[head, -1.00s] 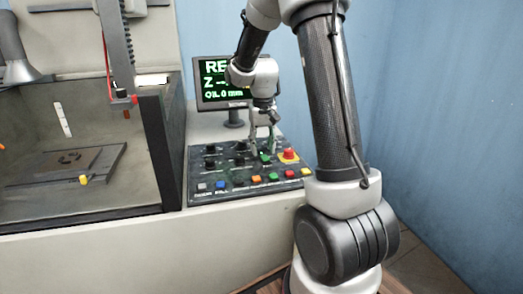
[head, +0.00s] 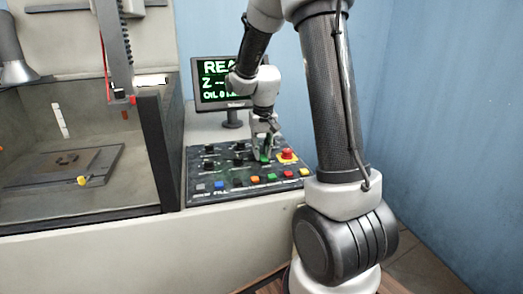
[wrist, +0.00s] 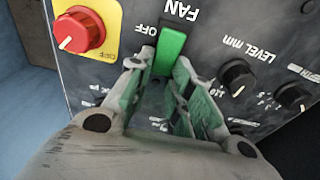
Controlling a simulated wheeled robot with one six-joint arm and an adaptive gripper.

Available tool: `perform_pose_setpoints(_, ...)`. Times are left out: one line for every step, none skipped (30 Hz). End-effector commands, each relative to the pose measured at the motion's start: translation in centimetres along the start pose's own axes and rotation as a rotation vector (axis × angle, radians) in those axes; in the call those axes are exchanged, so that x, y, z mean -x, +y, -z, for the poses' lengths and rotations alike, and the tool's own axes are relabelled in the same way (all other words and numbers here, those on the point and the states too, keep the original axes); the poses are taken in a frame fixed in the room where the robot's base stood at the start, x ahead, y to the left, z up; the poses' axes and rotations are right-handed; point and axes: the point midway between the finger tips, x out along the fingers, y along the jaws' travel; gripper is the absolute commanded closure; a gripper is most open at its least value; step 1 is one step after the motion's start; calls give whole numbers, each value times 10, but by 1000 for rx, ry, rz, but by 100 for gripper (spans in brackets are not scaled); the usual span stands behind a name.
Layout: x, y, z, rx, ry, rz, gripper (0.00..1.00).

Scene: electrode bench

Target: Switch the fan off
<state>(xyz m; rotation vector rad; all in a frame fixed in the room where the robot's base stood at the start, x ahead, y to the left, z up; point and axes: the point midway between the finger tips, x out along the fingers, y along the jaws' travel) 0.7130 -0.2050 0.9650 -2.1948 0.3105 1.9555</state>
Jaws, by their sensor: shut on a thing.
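The fan switch is a green lever (wrist: 171,48) on the dark control panel (wrist: 220,20). In the wrist view, "FAN" is printed above it and "OFF" beside its left side. My gripper (wrist: 160,72) is shut on the lever, with a fingertip on either side of its lower part. In the head view, my gripper (head: 264,154) points down at the panel (head: 212,172), with a bit of the green lever (head: 264,158) showing between the fingers. The lever's lower end is partly hidden by the fingers.
A red emergency knob on a yellow base (wrist: 80,32) stands close by on the panel. Black dials such as the level knob (wrist: 237,75) are on the other side. A monitor (head: 222,83) stands behind the panel, and an open machine tank (head: 110,190) is at the left.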

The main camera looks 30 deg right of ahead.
Motion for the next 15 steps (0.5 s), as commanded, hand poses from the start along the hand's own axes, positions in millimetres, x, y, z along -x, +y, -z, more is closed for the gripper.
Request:
perform_pose_setpoints(2, 0, -3, 2, 41, 0, 100)
perform_pose_setpoints(2, 0, -3, 2, 66, 0, 100)
perform_pose_setpoints(3, 0, -4, 1, 96, -1, 100)
perform_pose_setpoints(3, 1, -5, 1, 115, -2, 100)
perform_pose_setpoints(3, 1, -5, 1, 133, -2, 100)
perform_pose_setpoints(4, 1, -5, 1, 152, -1, 100)
perform_pose_setpoints(4, 0, -5, 1, 162, -1, 100)
perform_pose_setpoints(4, 0, -5, 1, 170, 0, 100)
perform_pose_setpoints(4, 0, -6, 1, 176, 1, 100)
perform_pose_setpoints(4, 0, -5, 0, 179, 1, 100)
perform_pose_setpoints(4, 0, -5, 0, 181, 1, 100)
perform_pose_setpoints(4, 0, -5, 0, 181, 1, 100)
perform_pose_setpoints(4, 0, -5, 0, 181, 1, 100)
perform_pose_setpoints(4, 0, -5, 0, 180, 1, 100)
perform_pose_setpoints(4, 0, -5, 0, 180, 1, 100)
